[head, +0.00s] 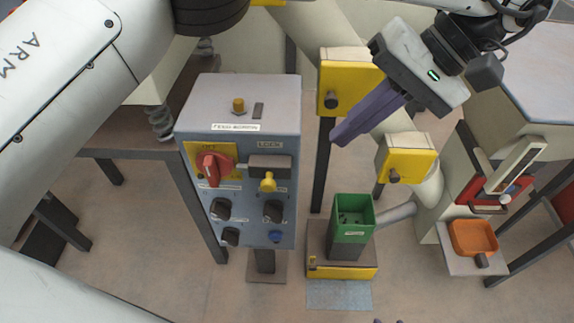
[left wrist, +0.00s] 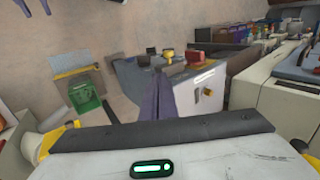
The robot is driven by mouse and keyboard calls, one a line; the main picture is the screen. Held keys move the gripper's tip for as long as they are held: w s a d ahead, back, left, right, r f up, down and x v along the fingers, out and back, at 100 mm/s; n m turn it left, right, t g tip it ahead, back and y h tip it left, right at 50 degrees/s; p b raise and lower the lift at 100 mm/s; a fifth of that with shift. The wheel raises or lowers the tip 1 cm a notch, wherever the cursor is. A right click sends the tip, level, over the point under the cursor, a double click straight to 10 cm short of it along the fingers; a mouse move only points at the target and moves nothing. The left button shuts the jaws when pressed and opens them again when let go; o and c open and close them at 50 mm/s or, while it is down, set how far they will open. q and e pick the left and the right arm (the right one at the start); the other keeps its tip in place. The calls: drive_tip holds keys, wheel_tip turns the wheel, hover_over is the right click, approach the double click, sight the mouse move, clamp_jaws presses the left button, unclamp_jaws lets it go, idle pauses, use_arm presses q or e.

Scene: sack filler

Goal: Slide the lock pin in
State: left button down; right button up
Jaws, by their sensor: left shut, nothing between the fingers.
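The blue-grey control box (head: 237,125) stands on a post left of centre. The yellow lock pin (head: 268,182) sticks out of its front, below a dark bracket (head: 269,166) under a small label. How far the pin sits in is unclear. The red rotary switch (head: 210,168) is left of it. My left gripper (head: 334,138) has its purple fingers shut and empty, pointing down-left in the air right of the box, apart from the pin. The fingers also show in the left wrist view (left wrist: 160,92). My right gripper (head: 389,321) barely shows at the bottom edge, its tips apart.
A green bin (head: 353,209) stands on a yellow-edged base right of the box. Yellow boxes (head: 347,80) (head: 406,160) stand behind and right. An orange tray (head: 473,238) is at far right. Open air lies between my left fingers and the box.

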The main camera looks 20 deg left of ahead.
use_arm(q)
drive_tip(key=b, duration=0.2)
approach(271, 180)
wheel_tip(271, 180, down, 4)
drive_tip(key=shift+s+a+f, duration=0.1)
drive_tip(key=shift+a+f, duration=0.3)
drive_tip(key=shift+a, duration=0.4)
drive_tip(key=shift+s+a+f, duration=0.1)
drive_tip(key=shift+a+f, duration=0.25)
drive_tip(key=shift+a, duration=0.45)
